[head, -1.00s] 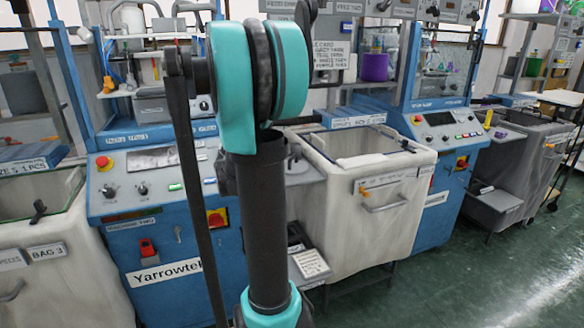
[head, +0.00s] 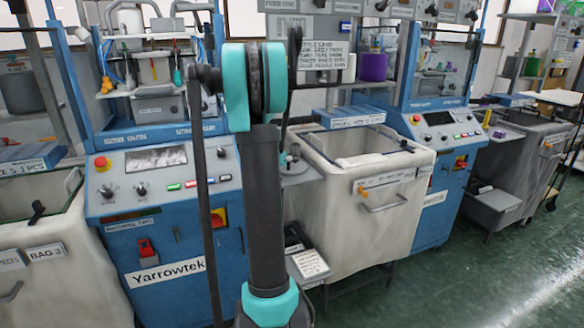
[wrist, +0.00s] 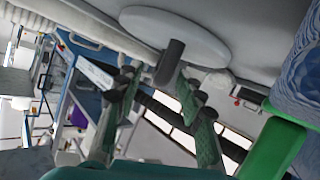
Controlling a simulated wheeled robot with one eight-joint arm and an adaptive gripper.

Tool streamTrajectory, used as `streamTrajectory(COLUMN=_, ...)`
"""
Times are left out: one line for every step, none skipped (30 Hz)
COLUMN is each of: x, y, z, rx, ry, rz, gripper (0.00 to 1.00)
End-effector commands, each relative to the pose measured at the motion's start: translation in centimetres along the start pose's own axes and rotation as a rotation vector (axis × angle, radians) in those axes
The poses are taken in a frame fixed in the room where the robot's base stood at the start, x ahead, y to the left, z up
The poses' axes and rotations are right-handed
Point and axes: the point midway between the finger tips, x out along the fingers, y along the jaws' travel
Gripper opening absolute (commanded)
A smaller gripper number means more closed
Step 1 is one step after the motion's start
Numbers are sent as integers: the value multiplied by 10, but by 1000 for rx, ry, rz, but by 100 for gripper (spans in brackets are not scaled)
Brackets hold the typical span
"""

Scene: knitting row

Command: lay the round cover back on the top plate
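In the wrist view a pale round cover (wrist: 200,35) lies on or close against a grey surface (wrist: 262,25). A dark cylindrical knob (wrist: 171,62) stands out from the cover's face. My gripper (wrist: 153,80) has its two green-padded fingers apart, with the knob near and between the fingertips. A gap shows between the knob and the left finger; I cannot tell whether the right finger touches it. In the head view my gripper is mostly hidden behind my arm. A grey plate (head: 303,174) shows just right of my arm, partly hidden; I cannot tell whether it is the top plate.
A blue machine (head: 150,240) with a sloped control panel stands behind and left of my arm. A white bag bin (head: 385,178) stands to the right, a second blue machine (head: 440,170) beyond it. A small tray (head: 310,264) sits low between. The green floor (head: 480,285) is clear at right.

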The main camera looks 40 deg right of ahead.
Motion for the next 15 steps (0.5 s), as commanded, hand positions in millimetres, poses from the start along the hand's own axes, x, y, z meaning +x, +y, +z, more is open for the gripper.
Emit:
streamTrajectory(x=7, y=0, z=0, rx=1, ry=0, rz=1, gripper=38)
streamTrajectory(x=10, y=0, z=0, rx=1, ry=0, rz=0, gripper=38)
streamTrajectory(x=13, y=0, z=0, rx=1, ry=0, rz=0, gripper=38)
streamTrajectory(x=15, y=0, z=0, rx=1, ry=0, rz=-1, gripper=38)
streamTrajectory(x=16, y=0, z=0, rx=1, ry=0, rz=-1, gripper=38)
streamTrajectory(x=18, y=0, z=0, rx=1, ry=1, rz=-1, gripper=38)
streamTrajectory(x=18, y=0, z=0, rx=1, ry=1, rz=-1, gripper=38)
streamTrajectory(x=18, y=0, z=0, rx=1, ry=0, rz=-1, gripper=38)
streamTrajectory(x=18, y=0, z=0, rx=1, ry=0, rz=-2, gripper=38)
streamTrajectory(x=18, y=0, z=0, rx=0, ry=0, rz=-2, gripper=38)
streamTrajectory(x=18, y=0, z=0, rx=1, ry=0, rz=-2, gripper=38)
streamTrajectory(x=18, y=0, z=0, rx=0, ry=0, rz=-2, gripper=38)
streamTrajectory(x=18, y=0, z=0, rx=0, ry=0, rz=-1, gripper=36)
streamTrajectory(x=18, y=0, z=0, rx=0, ry=0, rz=-1, gripper=32)
streamTrajectory(x=18, y=0, z=0, rx=0, ry=0, rz=-1, gripper=27)
